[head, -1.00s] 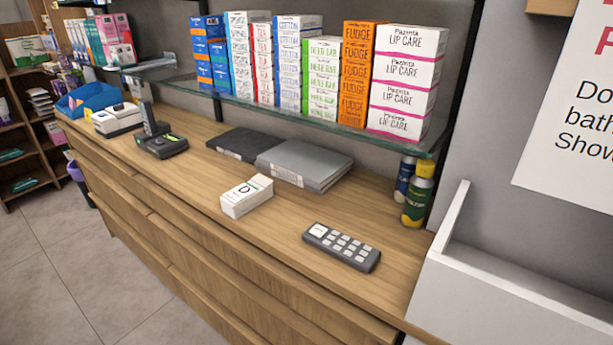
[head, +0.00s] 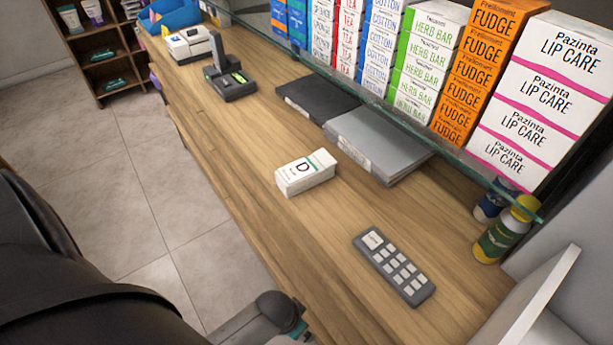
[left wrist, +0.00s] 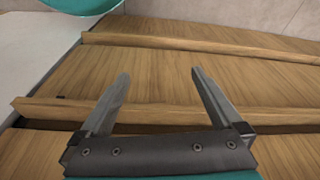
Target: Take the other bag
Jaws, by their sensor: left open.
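I make out no clear bag in the head view or the left wrist view. My left gripper (left wrist: 160,73) is open and empty in the left wrist view, its two fingers apart in front of wooden drawer fronts (left wrist: 200,75). In the head view a dark part of my own body fills the lower left, and a grey and teal arm part shows at the bottom beside the counter edge; no fingers are clear there. My right gripper is not in view.
The wooden counter (head: 330,245) holds a white box (head: 305,173), a grey keypad (head: 394,265), black and grey folders (head: 375,143), a card terminal (head: 232,84) and bottles (head: 505,230). A glass shelf (head: 400,118) with stacked boxes overhangs it. Tiled floor (head: 130,170) lies open at left.

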